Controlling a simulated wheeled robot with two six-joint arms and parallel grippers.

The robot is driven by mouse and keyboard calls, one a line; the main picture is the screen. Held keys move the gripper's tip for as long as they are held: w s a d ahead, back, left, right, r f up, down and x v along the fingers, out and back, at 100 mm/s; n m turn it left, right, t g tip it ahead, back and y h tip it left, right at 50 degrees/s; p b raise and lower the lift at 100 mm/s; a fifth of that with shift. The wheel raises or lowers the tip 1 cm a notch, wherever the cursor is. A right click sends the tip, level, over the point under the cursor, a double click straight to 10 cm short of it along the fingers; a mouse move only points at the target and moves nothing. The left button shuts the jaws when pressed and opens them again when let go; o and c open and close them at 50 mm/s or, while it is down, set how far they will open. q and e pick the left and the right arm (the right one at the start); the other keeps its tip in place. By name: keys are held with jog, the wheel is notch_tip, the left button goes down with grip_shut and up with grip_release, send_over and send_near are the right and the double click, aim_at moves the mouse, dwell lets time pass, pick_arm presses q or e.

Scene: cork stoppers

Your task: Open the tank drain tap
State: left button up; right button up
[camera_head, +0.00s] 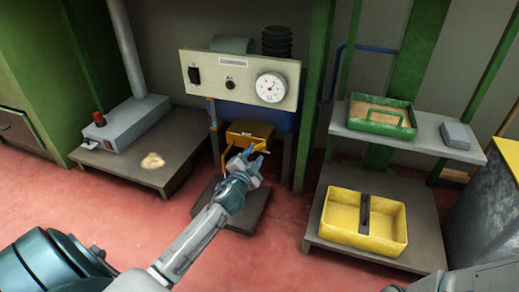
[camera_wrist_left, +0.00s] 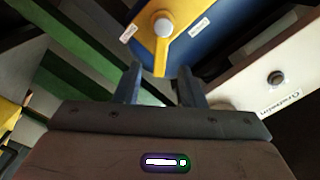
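The tank's drain tap shows in the left wrist view as a yellow lever (camera_wrist_left: 161,58) with a pale round hub, on a yellow plate (camera_wrist_left: 178,14) with small white labels. The lever points down in that picture, towards my gripper. In the head view the yellow tap housing (camera_head: 248,130) sits below the blue tank (camera_head: 262,116). My left gripper (camera_head: 255,156) is just in front of the housing. In the left wrist view its two fingers (camera_wrist_left: 159,80) are apart, with the lever's end seen between their tips; I cannot tell whether they touch it.
A cream panel (camera_head: 215,75) with a dial gauge (camera_head: 271,87) is above the tap. A low dark platform (camera_head: 245,216) lies below. A grey bench (camera_head: 130,168) stands left. At right are a yellow bin (camera_head: 335,217) and a green tray (camera_head: 365,126) on a shelf.

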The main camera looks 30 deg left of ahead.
aim_at(259, 147)
pick_arm(q)
jog(key=b+x, duration=0.1)
jog(key=x, duration=0.4)
jog(key=shift+w, duration=0.4)
grip_shut()
